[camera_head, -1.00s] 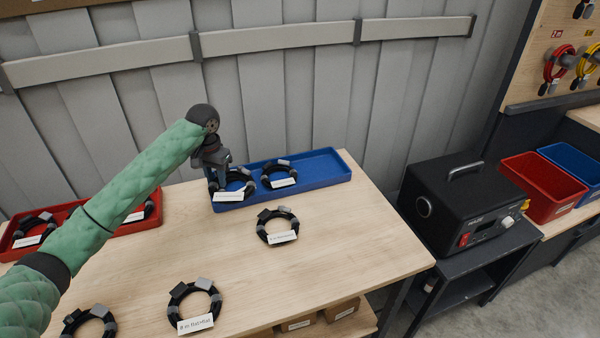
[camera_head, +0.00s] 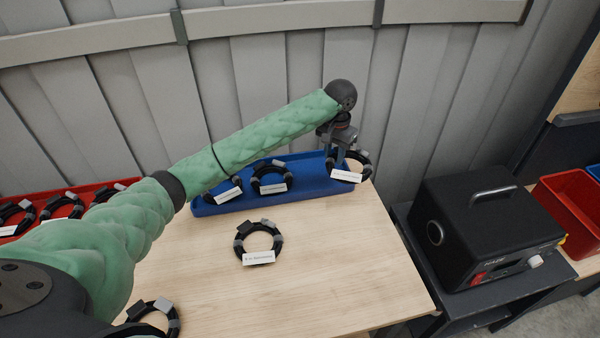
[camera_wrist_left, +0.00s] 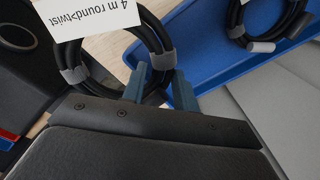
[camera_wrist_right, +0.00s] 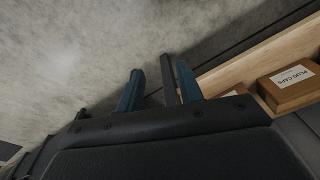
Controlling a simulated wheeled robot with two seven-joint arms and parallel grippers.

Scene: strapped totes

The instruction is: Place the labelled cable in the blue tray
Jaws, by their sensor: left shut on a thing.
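My left gripper (camera_head: 345,150) is shut on a black coiled cable (camera_head: 362,160) with grey clips and a white label. In the left wrist view the held cable (camera_wrist_left: 150,45) shows its label, reading "4 m round>twist". It appears above the right end of the blue tray (camera_head: 310,188); whether it touches the tray is unclear. Two other labelled cables lie in the tray, a left one (camera_head: 236,183) partly behind my arm and a middle one (camera_head: 284,181). My right gripper (camera_wrist_right: 158,90) is open in the right wrist view, with a dark post seen between the fingers.
A labelled cable (camera_head: 276,240) lies on the wooden bench (camera_head: 330,260), and another (camera_head: 172,308) lies nearer, partly hidden. A red tray (camera_head: 88,190) with several cables is at left. A black power unit (camera_head: 485,225) stands right. The tray's right part is under my gripper.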

